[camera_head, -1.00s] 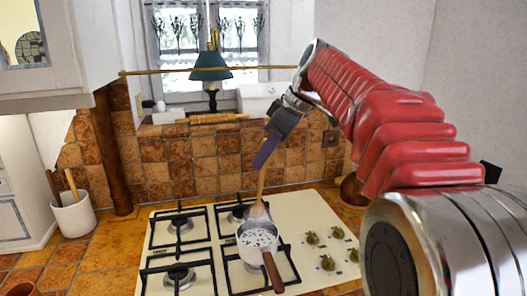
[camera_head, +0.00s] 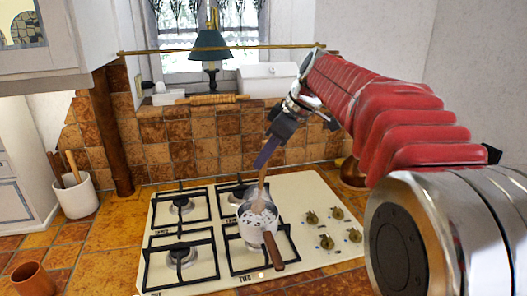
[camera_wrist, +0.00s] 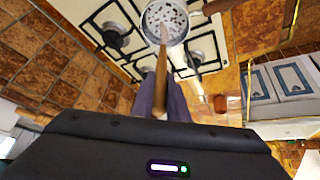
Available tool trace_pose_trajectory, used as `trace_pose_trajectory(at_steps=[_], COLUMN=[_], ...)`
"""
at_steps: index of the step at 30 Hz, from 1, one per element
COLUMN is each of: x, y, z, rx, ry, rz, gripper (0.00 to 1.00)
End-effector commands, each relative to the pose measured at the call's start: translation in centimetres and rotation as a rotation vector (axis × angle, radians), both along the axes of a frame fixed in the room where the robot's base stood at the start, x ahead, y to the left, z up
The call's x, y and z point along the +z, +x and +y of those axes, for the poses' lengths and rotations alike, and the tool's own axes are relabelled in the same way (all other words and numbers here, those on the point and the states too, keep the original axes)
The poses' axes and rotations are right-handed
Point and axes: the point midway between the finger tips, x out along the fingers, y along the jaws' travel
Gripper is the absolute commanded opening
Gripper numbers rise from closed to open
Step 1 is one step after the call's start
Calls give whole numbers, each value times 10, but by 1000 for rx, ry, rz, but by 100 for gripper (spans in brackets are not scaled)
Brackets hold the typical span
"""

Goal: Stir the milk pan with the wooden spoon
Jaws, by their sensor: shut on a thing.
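The milk pan (camera_head: 258,220) is a small white pot with a brown wooden handle, standing on the front right burner of the cream stove. It holds white liquid with dark specks. My gripper (camera_head: 266,160) is above the pan, shut on the upper part of the wooden spoon (camera_head: 262,185). The spoon points down and its lower end is inside the pan. In the wrist view the spoon (camera_wrist: 162,75) runs from between my fingers (camera_wrist: 160,100) into the pan (camera_wrist: 150,22). The spoon's tip is hidden in the contents.
The stove (camera_head: 215,262) has black grates on its other burners and several brass knobs (camera_head: 326,241) on the right. A white utensil crock (camera_head: 76,197) stands at the left, with a terracotta cup (camera_head: 32,279) in front. A tiled wall with a lamp and rolling pin is behind.

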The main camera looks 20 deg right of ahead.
Motion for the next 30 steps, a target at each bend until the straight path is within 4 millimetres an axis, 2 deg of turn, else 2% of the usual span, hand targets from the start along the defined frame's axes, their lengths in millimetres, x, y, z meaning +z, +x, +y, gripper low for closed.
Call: trace_pose_trajectory(at_steps=[21, 30], x=[-40, -49], y=[0, 0], z=[0, 0], rx=[-1, -1], ry=[0, 0], rz=[0, 0], gripper=[0, 0])
